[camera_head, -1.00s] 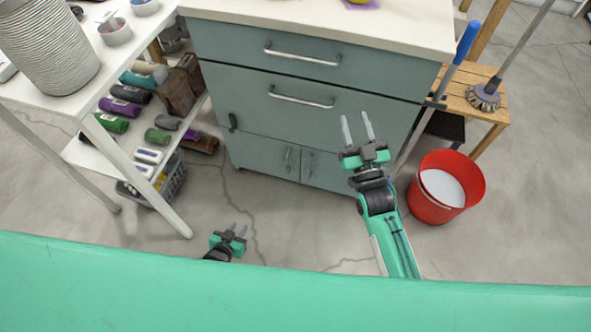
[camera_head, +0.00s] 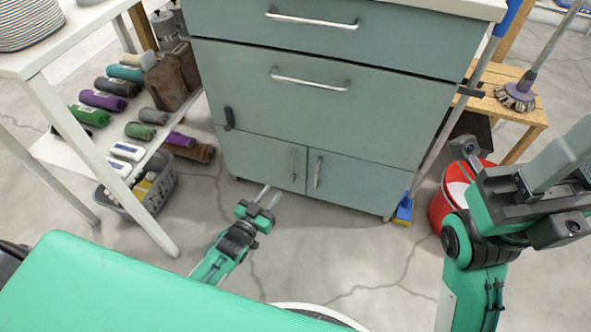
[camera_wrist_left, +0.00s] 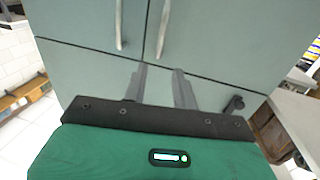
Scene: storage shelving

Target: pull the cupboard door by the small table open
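The grey-green cabinet has two low cupboard doors side by side, both shut. The left door (camera_head: 265,160) has an upright bar handle (camera_head: 293,163) near the middle seam. The right door (camera_head: 345,185), on the wooden table's side, has its handle (camera_head: 318,172) beside that seam. My left gripper (camera_head: 269,197) is open and empty, low in front of the left door, below the handles. The left wrist view is upside down; its spread fingers (camera_wrist_left: 160,85) point at the cabinet front, with both handles beyond them. My right gripper (camera_head: 525,185) is large at the right edge, its fingertips unclear.
A small wooden table (camera_head: 510,108) stands right of the cabinet. A red bucket (camera_head: 440,212) and a blue brush (camera_head: 404,210) are before it. At left is a white table (camera_head: 95,150) with a grey basket (camera_head: 160,190) below. Floor before the doors is clear.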

